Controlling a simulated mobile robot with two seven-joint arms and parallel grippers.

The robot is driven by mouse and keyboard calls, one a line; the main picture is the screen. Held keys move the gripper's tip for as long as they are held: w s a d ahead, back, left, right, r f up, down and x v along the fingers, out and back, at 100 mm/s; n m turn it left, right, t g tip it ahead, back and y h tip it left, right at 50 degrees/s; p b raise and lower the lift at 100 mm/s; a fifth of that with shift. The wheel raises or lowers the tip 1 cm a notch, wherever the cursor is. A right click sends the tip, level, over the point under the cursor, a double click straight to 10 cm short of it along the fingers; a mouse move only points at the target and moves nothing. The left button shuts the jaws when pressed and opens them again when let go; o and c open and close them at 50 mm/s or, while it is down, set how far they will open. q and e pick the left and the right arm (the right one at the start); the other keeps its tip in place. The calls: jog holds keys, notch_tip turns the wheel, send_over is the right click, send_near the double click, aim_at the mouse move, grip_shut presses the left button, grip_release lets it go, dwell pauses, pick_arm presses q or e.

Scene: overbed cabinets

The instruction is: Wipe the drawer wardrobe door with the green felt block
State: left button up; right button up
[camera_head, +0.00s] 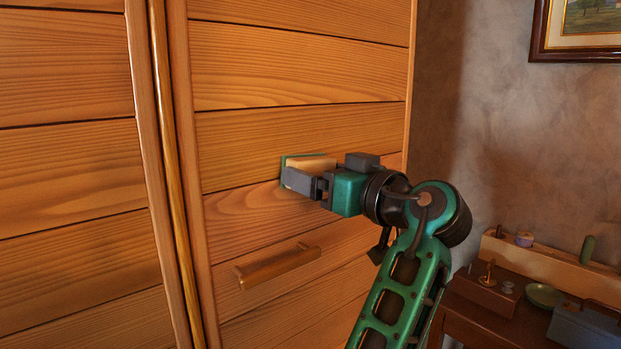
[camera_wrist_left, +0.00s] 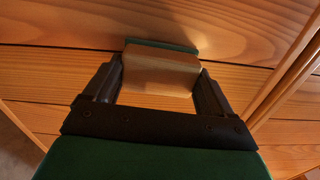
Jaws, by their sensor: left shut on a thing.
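The wardrobe door (camera_head: 290,66) is made of horizontal wooden planks and looks closed. The felt block has a pale wooden body (camera_head: 314,163) and a green felt face, which is turned towards the door. My left gripper (camera_head: 303,176) is shut on the block at about mid-height of the door. In the left wrist view the block (camera_wrist_left: 160,74) sits between both fingers, with its green edge at or very near the planks. I cannot tell for sure whether the felt touches the wood. My right gripper is not in view.
A wooden bar handle (camera_head: 278,266) sticks out from the door below the gripper. Another plank panel (camera_head: 65,180) lies left of the vertical posts. At the lower right stands a desk with a green dish (camera_head: 543,295), a blue-grey box (camera_head: 585,326) and small items. A framed picture hangs above.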

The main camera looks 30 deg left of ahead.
pick_arm(q)
jog(key=shift+s+a+b, duration=0.45)
jog(key=shift+s+a, duration=0.15)
jog(key=shift+s, duration=0.85)
jog(key=shift+s+a+b, duration=0.45)
jog(key=shift+s+a, duration=0.15)
jog(key=shift+s, duration=0.85)
jog(key=shift+s+a+b, duration=0.45)
jog(key=shift+s+a, duration=0.15)
jog(key=shift+s, duration=0.85)
jog(key=v, duration=0.6)
jog(key=shift+b, duration=0.3)
jog(key=shift+d, duration=0.2)
jog(key=shift+v, duration=1.45)
